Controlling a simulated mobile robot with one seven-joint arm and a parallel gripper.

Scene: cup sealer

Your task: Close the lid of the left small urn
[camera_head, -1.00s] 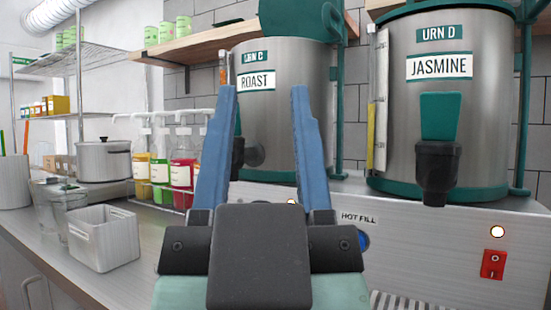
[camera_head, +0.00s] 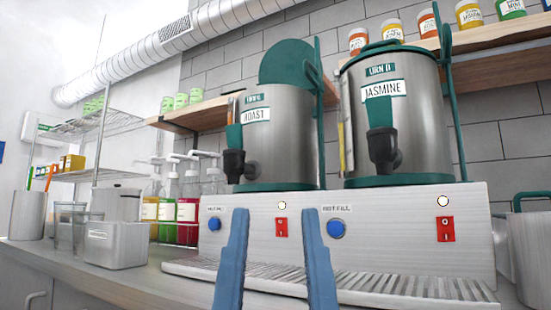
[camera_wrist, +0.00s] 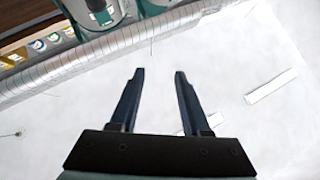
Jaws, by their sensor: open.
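The left urn (camera_head: 286,140), labelled Urn C Roast, is a steel cylinder on the dispenser base. Its green lid (camera_head: 287,64) stands raised and tilted up at the back, so the urn is open. The right urn (camera_head: 415,112), labelled Urn D Jasmine, has its green lid down on top. My gripper (camera_head: 270,212) is open and empty, its two blue fingers low in the head view, in front of the dispenser and below the left urn. The wrist view shows the open fingers (camera_wrist: 158,72) with nothing between them.
The steel dispenser base (camera_head: 385,205) carries both urns, with a drip grille (camera_head: 370,286) in front. A wooden shelf (camera_head: 500,42) with jars runs behind the right urn. Syrup bottles (camera_head: 188,210) and a metal bin (camera_head: 115,248) stand at left. Space above the left urn's front is clear.

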